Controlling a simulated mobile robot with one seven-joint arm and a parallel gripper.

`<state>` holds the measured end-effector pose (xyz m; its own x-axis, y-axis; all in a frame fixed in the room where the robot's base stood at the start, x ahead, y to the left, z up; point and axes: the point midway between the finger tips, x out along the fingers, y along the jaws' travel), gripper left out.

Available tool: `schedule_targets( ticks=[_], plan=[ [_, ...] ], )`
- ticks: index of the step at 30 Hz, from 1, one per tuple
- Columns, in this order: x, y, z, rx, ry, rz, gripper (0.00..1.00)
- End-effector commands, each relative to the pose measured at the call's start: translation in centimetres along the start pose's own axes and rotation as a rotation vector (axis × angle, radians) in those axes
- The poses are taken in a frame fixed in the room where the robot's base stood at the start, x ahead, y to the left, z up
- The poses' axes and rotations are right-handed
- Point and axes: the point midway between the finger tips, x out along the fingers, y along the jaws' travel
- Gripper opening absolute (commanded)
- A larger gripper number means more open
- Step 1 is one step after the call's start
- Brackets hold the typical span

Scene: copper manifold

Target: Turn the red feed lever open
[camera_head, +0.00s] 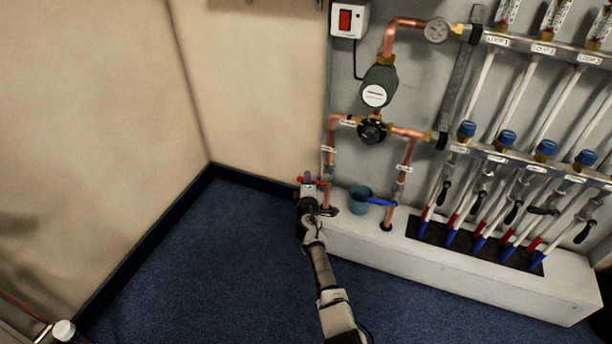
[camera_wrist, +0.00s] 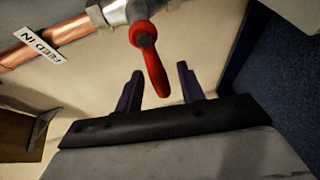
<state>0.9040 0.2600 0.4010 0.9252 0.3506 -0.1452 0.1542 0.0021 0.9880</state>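The red feed lever (camera_wrist: 154,70) sits on a silver valve body (camera_wrist: 122,10) on the copper pipe (camera_wrist: 70,32), beside a white "FEED IN" label (camera_wrist: 40,45). In the wrist view the lever's handle points down, roughly across the pipe. My gripper (camera_wrist: 160,69) is open, with one dark finger on each side of the handle's end. Gaps show on both sides, so the fingers do not appear closed on it. In the head view my gripper (camera_head: 308,181) is at the foot of the left copper pipe, where a little of the red lever (camera_head: 322,184) shows.
A teal cup (camera_head: 360,198) stands on the white ledge (camera_head: 450,272), right of my gripper. A blue lever (camera_head: 382,202) is on the neighbouring copper pipe. A green pump (camera_head: 380,82) and manifold bars are above and right. Blue floor (camera_head: 210,260) is clear on the left.

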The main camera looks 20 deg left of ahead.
Motion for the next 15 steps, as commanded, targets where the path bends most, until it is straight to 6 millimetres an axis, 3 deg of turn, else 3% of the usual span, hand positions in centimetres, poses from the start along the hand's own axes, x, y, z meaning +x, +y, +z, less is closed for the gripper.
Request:
schedule_targets(
  ticks=[12, 15],
  plan=[
    [0.03, -0.15, 0.13, 0.000, 0.000, 0.000, 0.39],
    [0.03, -0.14, 0.14, 0.000, 0.000, 0.000, 0.28]
  ],
)
